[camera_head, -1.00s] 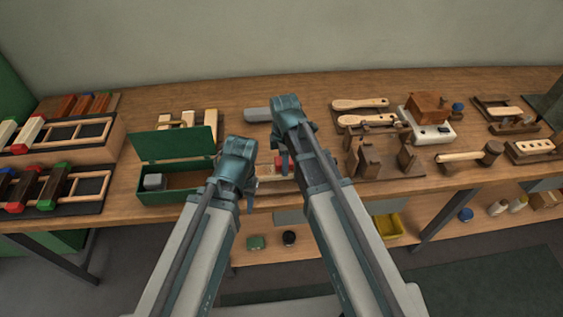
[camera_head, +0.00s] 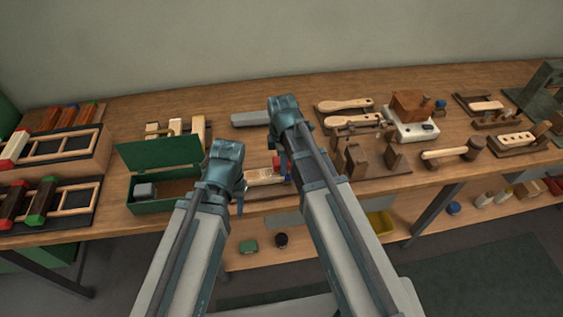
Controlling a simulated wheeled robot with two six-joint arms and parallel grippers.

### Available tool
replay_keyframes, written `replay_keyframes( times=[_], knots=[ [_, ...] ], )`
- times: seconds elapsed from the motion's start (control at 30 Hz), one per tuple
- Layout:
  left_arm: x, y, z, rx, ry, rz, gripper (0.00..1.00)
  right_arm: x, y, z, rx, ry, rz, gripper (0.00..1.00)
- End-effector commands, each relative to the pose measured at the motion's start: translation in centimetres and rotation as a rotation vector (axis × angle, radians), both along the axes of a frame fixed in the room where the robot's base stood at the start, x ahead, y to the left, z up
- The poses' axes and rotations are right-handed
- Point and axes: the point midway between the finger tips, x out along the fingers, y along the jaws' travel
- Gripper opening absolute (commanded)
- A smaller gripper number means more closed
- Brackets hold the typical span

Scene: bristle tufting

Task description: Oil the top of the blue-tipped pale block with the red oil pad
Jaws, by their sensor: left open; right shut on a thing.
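My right gripper (camera_head: 279,163) points down over the middle of the workbench. A small red piece (camera_head: 276,162) shows at its fingers, mostly covered by the arm; it looks like the red oil pad, with the gripper shut on it. My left gripper (camera_head: 240,201) is open at the bench's front edge, to the right of the green box. A pale block (camera_head: 263,177) lies on the bench between the two grippers; its right end is hidden by my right arm. No blue-tipped pale block shows clearly elsewhere.
The open green box (camera_head: 165,205) stands just left of my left gripper. Racks (camera_head: 70,205) with coloured-tip blocks are at the far left. Wooden brushes, a brown block on a white base (camera_head: 415,130) and wooden fixtures fill the right. Bench behind the grippers is partly clear.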

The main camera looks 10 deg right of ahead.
Motion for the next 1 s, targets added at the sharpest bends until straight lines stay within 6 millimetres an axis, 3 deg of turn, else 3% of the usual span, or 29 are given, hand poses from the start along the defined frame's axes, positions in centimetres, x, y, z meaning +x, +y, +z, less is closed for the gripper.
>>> replay_keyframes(
  times=[0.03, 0.4, 0.77, 1.0],
  knots=[
    [0.0, 0.0, 1.1, 0.000, 0.000, 0.000, 0.46, 0.0, 0.0, 1.1, 0.000, 0.000, 0.000, 0.12],
    [0.0, 0.0, 4.5, 0.000, 0.000, 0.000, 0.46, 0.0, 0.0, 4.5, 0.000, 0.000, 0.000, 0.12],
    [0.0, 0.0, 4.5, 0.000, 0.000, 0.000, 0.46, 0.0, 0.0, 4.5, 0.001, 0.000, 0.000, 0.12],
    [0.0, 0.0, 6.0, 0.000, 0.000, 0.000, 0.46, 0.0, 0.0, 6.0, 0.001, 0.000, 0.000, 0.12]
  ],
)
